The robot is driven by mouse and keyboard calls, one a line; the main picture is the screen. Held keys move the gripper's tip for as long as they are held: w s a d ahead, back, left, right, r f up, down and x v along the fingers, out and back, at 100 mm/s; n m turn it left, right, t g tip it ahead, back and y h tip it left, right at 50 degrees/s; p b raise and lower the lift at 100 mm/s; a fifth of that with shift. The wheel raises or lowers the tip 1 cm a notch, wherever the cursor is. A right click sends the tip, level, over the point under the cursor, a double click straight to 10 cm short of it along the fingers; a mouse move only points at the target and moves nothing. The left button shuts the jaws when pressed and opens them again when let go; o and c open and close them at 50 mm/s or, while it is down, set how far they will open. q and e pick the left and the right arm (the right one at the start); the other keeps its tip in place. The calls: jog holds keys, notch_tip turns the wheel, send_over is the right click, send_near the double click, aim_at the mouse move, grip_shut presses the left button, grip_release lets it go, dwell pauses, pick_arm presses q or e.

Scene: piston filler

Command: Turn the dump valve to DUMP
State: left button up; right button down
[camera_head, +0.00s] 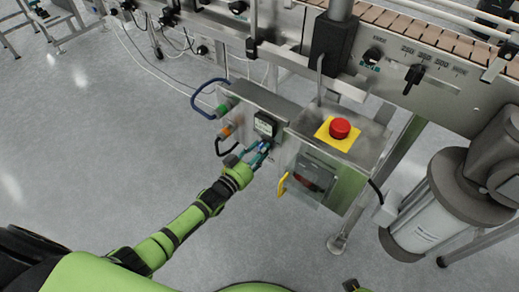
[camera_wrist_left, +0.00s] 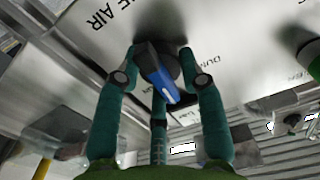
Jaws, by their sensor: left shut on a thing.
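The dump valve handle is a blue lever (camera_wrist_left: 156,74) on a dark hub on a pale panel (camera_wrist_left: 230,28) in the left wrist view. The panel carries lettering ending in "E AIR" on the left and partly hidden lettering starting "DUM" on the right. The lever lies between the teal fingers of my left gripper (camera_wrist_left: 160,68), which is shut on it. In the head view my left gripper (camera_head: 261,156) is at the front of the small grey box, and its fingers mostly hide the lever. My right gripper is not in view.
A red emergency stop button (camera_head: 340,128) on a yellow plate is on the box to the right. A yellow handle (camera_head: 283,183) is close right of my gripper. A blue loop handle (camera_head: 208,98) and a grey motor (camera_head: 440,200) flank the boxes. The floor at left is clear.

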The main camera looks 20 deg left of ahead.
pick_arm(q)
jog(key=n, duration=0.3)
jog(key=shift+r+n, duration=0.1)
jog(key=shift+n, duration=0.3)
jog(key=n, duration=0.2)
jog(key=shift+w+a+n, duration=0.1)
jog(key=shift+n, duration=0.2)
jog(key=n, duration=0.3)
jog(key=shift+n, duration=0.3)
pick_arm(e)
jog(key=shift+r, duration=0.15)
pick_arm(q)
jog(key=o, duration=1.1)
jog(key=shift+o, duration=0.2)
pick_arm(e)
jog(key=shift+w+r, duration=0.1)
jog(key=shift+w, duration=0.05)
